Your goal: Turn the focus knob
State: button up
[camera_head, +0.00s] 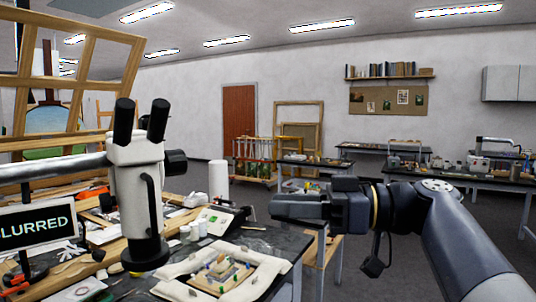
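A white stereo microscope (136,190) with black eyepieces hangs on a horizontal metal arm (50,168) at the left. A black round knob (176,162) sticks out from the right side of its head and looks like the focus knob. A small dark screen (36,226) at the left edge shows "LURRED", its start cut off. Below and right of the microscope, a small gilt fragment (222,276) lies between white padded cushions. My gripper (274,207) points left, to the right of the knob and lower in the picture, clear of it. I see it side-on, so its opening cannot be told.
The dark workbench (262,238) holds white jars (194,231), a white cylinder (218,180), a small device (222,218) and tools. A wooden frame (75,70) stands behind the microscope. Open floor and other tables lie beyond, to the right.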

aim_at(175, 162)
jog(key=i+l+z, duration=0.1)
jog(key=i, duration=0.45)
jog(key=i+l+z, duration=0.15)
jog(key=i, duration=0.4)
jog(key=i+u, duration=0.25)
jog(key=u, duration=0.25)
jog(key=i+u, duration=0.25)
jog(key=u, duration=0.2)
jog(key=i+l+u, duration=0.1)
jog(key=i+u, duration=0.15)
jog(key=u, duration=0.25)
jog(key=i+l+u, duration=0.2)
jog(key=u, duration=0.25)
